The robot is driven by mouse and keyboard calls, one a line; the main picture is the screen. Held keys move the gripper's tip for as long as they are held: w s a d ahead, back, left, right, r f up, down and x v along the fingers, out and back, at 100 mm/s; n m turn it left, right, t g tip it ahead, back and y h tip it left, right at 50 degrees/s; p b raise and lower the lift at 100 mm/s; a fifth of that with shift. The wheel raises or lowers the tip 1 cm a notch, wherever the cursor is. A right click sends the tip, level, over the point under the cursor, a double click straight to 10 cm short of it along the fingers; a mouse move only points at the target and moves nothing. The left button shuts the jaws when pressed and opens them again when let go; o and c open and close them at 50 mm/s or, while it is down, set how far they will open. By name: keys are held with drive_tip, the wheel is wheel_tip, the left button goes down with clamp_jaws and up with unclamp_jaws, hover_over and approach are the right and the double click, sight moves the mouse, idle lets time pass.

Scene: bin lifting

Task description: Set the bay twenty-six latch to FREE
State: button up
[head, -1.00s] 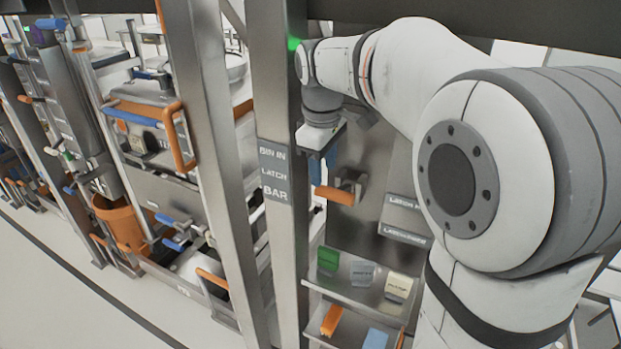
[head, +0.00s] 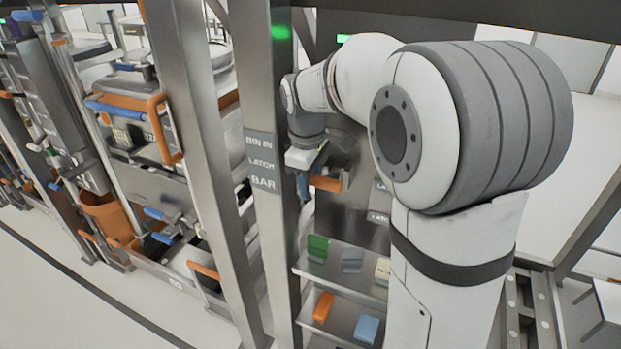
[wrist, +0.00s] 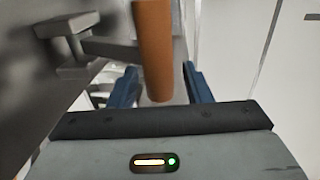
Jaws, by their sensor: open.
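An orange latch handle (head: 326,183) sticks out from a grey panel behind the metal post, below the robot wrist in the head view. In the wrist view the orange handle (wrist: 153,45) stands upright between the two blue fingers, with a grey arm and bracket (wrist: 70,40) behind it to the left. My gripper (wrist: 160,75) is open, with a gap visible on both sides of the handle. In the head view my gripper (head: 304,186) is partly hidden by the post. I cannot read a FREE mark or a bay number at this latch.
A post (head: 265,225) with a sign reading "BIN IN LATCH BAR" (head: 261,160) stands close left of my gripper. Below are shelves (head: 340,258) with green, grey, cream, orange and blue blocks. A green light (head: 281,32) glows on the post. Racks with bins fill the left.

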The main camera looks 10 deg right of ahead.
drive_tip(key=shift+c, duration=0.6)
clamp_jaws()
